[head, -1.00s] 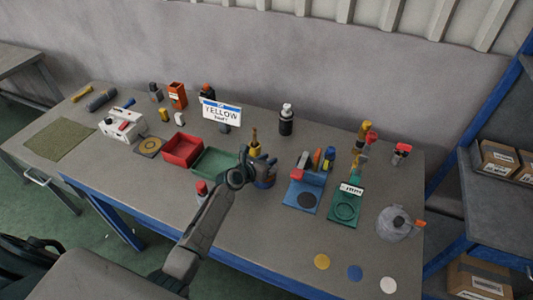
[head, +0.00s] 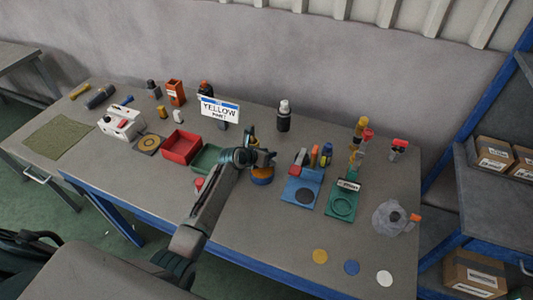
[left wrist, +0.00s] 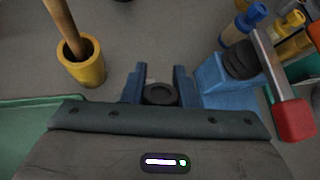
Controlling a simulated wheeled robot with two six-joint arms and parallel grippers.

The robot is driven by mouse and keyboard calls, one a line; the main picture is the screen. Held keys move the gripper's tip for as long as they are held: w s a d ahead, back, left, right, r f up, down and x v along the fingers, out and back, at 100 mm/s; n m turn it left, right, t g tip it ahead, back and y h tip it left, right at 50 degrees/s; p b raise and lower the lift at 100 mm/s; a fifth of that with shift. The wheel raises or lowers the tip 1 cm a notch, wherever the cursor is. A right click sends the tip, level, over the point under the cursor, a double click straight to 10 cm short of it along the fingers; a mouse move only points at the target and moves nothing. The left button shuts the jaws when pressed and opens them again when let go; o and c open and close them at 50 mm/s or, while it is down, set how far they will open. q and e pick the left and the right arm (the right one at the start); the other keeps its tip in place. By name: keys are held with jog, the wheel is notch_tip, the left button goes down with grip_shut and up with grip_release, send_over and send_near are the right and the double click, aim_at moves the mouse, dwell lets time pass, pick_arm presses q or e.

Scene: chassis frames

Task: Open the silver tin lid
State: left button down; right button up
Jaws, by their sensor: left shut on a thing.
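My left gripper (head: 264,160) is over the middle of the table, between the green tray and the blue stand. In the left wrist view its two blue fingers (left wrist: 160,90) are on either side of a small dark round piece (left wrist: 160,94), and it is shut on it. In the head view a round orange and blue thing (head: 262,178) shows just under the gripper; I cannot tell whether this is the tin. A silver-grey rounded vessel (head: 388,218) with a dark knob and an orange part stands at the table's right end. My right gripper is not in view.
A yellow cup (left wrist: 84,66) with a wooden handle stands close by. The green tray (head: 207,158) and red tray (head: 181,147) are left of the gripper. The blue stand (head: 302,190) and green stand (head: 342,203) are to its right. The front middle of the table is clear.

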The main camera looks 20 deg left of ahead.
pick_arm(q)
jog(key=c, duration=1.2)
grip_release()
jog(key=shift+o, duration=0.2)
jog(key=b+v, duration=0.2)
jog(key=v, duration=0.8)
jog(key=shift+s+r, duration=0.25)
jog(key=shift+s, duration=0.05)
jog(key=shift+a, duration=0.15)
